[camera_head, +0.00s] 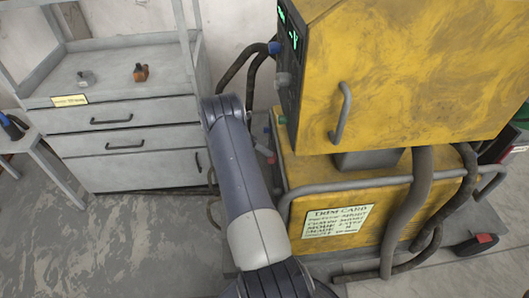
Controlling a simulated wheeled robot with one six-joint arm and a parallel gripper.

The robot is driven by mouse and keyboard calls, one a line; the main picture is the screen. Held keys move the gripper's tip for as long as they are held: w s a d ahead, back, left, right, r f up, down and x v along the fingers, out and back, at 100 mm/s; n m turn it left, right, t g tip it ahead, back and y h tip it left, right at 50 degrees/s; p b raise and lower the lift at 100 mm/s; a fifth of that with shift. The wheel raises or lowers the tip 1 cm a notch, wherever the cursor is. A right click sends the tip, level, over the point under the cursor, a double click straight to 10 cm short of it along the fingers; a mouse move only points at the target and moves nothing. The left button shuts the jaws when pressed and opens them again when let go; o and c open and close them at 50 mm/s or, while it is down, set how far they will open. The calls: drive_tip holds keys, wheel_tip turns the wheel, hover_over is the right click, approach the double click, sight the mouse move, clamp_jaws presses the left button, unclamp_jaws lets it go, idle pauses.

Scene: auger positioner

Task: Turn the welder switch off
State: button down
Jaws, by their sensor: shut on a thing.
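The yellow welder (410,70) fills the upper right, with a grey handle (342,112) on its near side. Its dark control panel (291,50) faces left and shows steeply from the side, with green lit digits. A blue knob (274,47) and a grey knob (283,79) stick out from that panel. I cannot tell which part is the welder switch. My arm (240,165) rises from the bottom centre to a bend left of the welder. My gripper cannot be made out; the arm hides what lies beyond the bend.
A yellow lower cabinet (385,205) with a grey rail and a trim card (338,221) stands below the welder. Thick hoses (408,215) hang at its right. A grey drawer cabinet (130,150) stands at left, holding a small orange-brown item (140,73). The floor at lower left is clear.

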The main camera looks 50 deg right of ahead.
idle(0.3)
drive_tip(key=c, duration=1.4)
unclamp_jaws()
drive_tip(key=shift+o, duration=0.2)
drive_tip(key=v, duration=1.1)
drive_tip(key=shift+d+f, duration=0.1)
drive_tip(key=shift+f, duration=0.05)
drive_tip(key=x, duration=1)
drive_tip(key=shift+s, duration=0.35)
drive_tip(key=shift+d+f, duration=0.1)
